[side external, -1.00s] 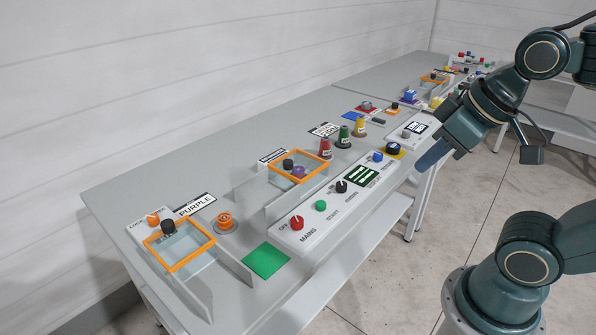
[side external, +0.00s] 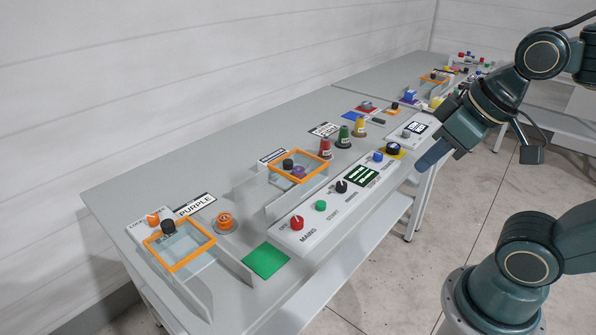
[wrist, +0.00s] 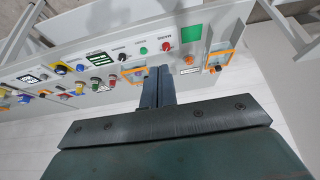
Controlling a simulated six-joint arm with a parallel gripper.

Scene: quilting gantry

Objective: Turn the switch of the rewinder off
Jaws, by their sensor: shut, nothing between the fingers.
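I cannot read for certain which station is labelled rewinder. A station with an orange frame (side external: 326,166) over a clear box holds a black knob (side external: 288,164) and a purple spool (side external: 298,172); its small label (side external: 272,157) is too small to read. A second orange-framed box (side external: 209,236) at the near left has a black knob (side external: 168,227) on top, with an orange knob (side external: 152,219) behind it. My gripper (side external: 424,164) is shut and empty, held above and beyond the table's right edge, apart from every control. Its closed fingers (wrist: 158,86) also show in the wrist view.
A panel at the front edge carries a red MAINS knob (side external: 296,223), a green button (side external: 320,205), a black knob (side external: 341,186) and a screen (side external: 361,176). Several coloured spools stand behind it. Clear walls flank the boxes. The table's rear strip is bare.

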